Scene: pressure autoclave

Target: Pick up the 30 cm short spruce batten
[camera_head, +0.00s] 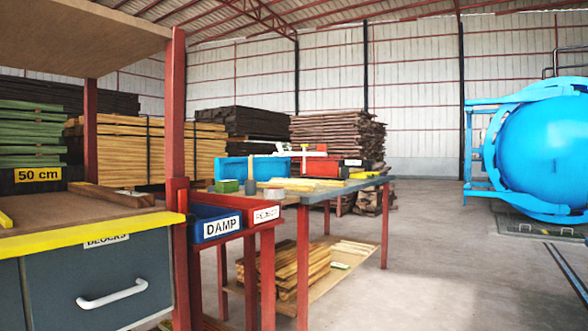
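Neither gripper shows in the head view. I cannot tell for certain which piece is the 30 cm short spruce batten. Pale yellow wooden pieces (312,182) lie on the worktable (345,187) in the middle distance, too small to judge their length. A brown batten (112,194) lies on the near shelf bench (45,205) at the left, by a yellow "50 cm" label (38,174). A small yellow piece (5,220) is cut off by the left picture edge on the same bench.
A blue DAMP bin (215,213) and a red bin labelled REJECT (266,214) hang between bench and table. A red post (175,110) rises at the bench corner. A blue autoclave (545,150) stands at the right. The floor between table and autoclave is clear.

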